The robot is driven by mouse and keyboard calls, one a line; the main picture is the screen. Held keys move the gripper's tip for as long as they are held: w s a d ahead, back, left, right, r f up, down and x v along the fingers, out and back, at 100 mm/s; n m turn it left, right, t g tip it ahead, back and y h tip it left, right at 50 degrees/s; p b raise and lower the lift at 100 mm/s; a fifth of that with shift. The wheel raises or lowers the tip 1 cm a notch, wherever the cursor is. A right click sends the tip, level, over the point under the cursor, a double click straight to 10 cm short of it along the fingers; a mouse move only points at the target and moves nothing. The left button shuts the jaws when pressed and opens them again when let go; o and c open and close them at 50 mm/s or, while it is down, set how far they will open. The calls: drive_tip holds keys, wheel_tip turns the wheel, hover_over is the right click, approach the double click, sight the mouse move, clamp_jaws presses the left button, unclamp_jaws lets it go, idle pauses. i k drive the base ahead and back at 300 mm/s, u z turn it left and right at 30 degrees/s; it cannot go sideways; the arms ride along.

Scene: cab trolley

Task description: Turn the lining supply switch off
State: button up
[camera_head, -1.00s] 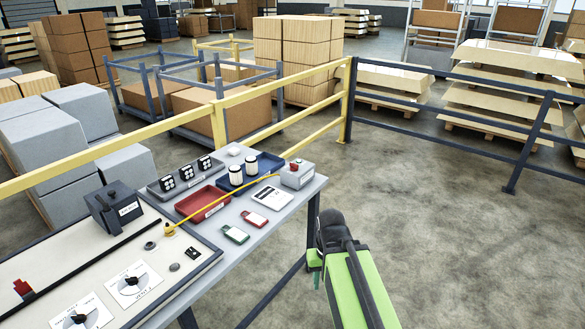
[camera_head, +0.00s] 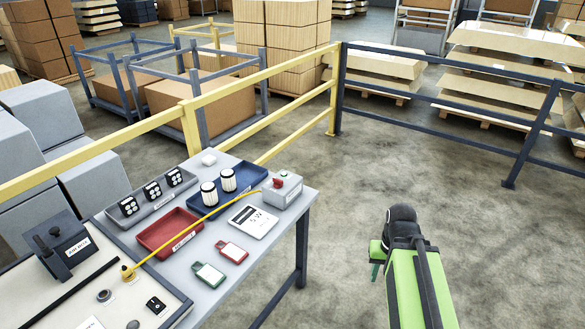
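The control panel (camera_head: 60,307) lies on the table at lower left, cut off by the picture's edge. A small black rocker switch (camera_head: 155,306) sits near its right corner; I cannot read a lining supply label or its setting. A dark box with a lever and a white label (camera_head: 62,244) stands at the panel's back. Round dark knobs (camera_head: 104,296) are on the panel. My gripper (camera_head: 377,262) shows only as a small green part beyond my green arm, right of the table and apart from the panel. Its fingers are mostly hidden.
The grey table (camera_head: 270,228) holds a red tray (camera_head: 152,238), a blue tray with white jars, a grey box with a red knob (camera_head: 283,189) and a yellow cable, plus red and green tags. A yellow rail (camera_head: 100,150) runs behind. The floor at right (camera_head: 510,250) is clear.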

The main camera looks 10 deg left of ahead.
sight(278, 184)
drive_tip(key=z, duration=0.05)
drive_tip(key=i, duration=0.75)
drive_tip(key=u, duration=0.55)
drive_tip(key=i, duration=0.55)
drive_tip(key=u, duration=0.45)
